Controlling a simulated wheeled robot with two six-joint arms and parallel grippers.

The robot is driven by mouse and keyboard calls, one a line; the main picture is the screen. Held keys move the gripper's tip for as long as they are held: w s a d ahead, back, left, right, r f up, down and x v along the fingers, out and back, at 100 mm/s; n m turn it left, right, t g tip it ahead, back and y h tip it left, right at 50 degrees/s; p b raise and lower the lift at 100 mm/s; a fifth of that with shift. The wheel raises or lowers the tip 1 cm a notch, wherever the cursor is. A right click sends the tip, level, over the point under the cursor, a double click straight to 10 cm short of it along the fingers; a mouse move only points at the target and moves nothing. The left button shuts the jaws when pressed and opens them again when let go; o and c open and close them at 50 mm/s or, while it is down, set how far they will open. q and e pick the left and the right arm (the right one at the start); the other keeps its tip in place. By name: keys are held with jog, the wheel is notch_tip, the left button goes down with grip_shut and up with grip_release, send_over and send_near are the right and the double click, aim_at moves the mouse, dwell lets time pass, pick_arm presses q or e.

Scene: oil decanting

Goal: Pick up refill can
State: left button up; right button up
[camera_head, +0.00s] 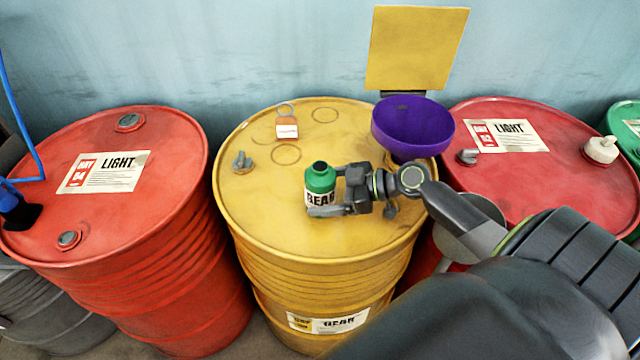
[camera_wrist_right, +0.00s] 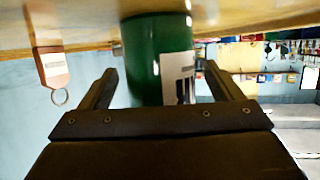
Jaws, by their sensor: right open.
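The refill can (camera_head: 320,181) is small and green with a white label reading "BEAR" or "GEAR". It stands upright on the top of the yellow drum (camera_head: 262,215). My right gripper (camera_head: 322,190) reaches in from the right with its fingers on either side of the can. In the right wrist view, the open fingers (camera_wrist_right: 168,92) flank the green can (camera_wrist_right: 145,60), with a gap visible on each side. The can appears upside down there, below the drum top. My left gripper is not in view.
A purple funnel (camera_head: 412,128) sits at the yellow drum's back right. Red drums stand left (camera_head: 150,215) and right (camera_head: 560,185). A yellow sheet (camera_head: 417,48) is behind.

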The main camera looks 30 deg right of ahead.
jog(key=shift+w+a+f, duration=0.25)
jog(key=shift+w+a, duration=0.1)
jog(key=shift+a, duration=0.1)
jog(key=c, duration=1.2)
jog(key=shift+c, duration=0.6)
jog(key=shift+r, duration=0.15)
